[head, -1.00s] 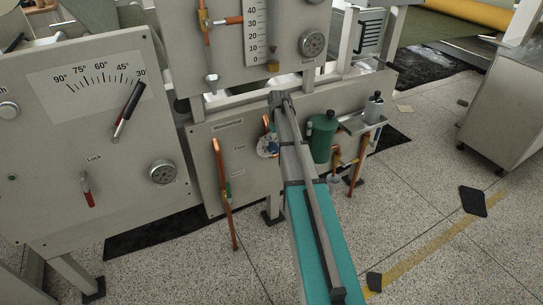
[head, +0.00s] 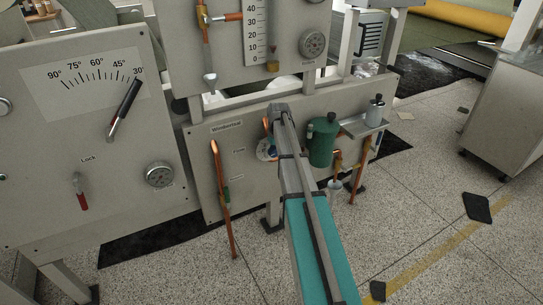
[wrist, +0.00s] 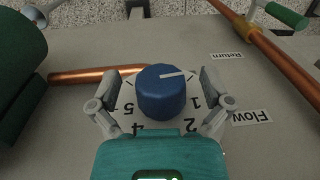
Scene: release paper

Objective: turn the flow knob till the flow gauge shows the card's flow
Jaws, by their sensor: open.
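The flow knob (wrist: 161,93) is a round blue knob in the middle of the wrist view. Its white pointer line points right, just above the 1 on the white dial, whose numbers appear upside down. My gripper (wrist: 160,82) is open, one finger on each side of the knob, with gaps showing. A "Flow" label (wrist: 252,117) is to the right of the dial. In the head view the knob is mostly hidden by my arm; part of the white dial (head: 262,151) shows. A vertical scale (head: 256,32) is on the upper panel; I cannot tell which instrument is the flow gauge. I cannot identify the card.
A copper pipe (wrist: 95,75) runs close to the left finger. A dark green cylinder (wrist: 20,52) is at the far left of the wrist view and a green-handled valve (wrist: 286,15) at the upper right.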

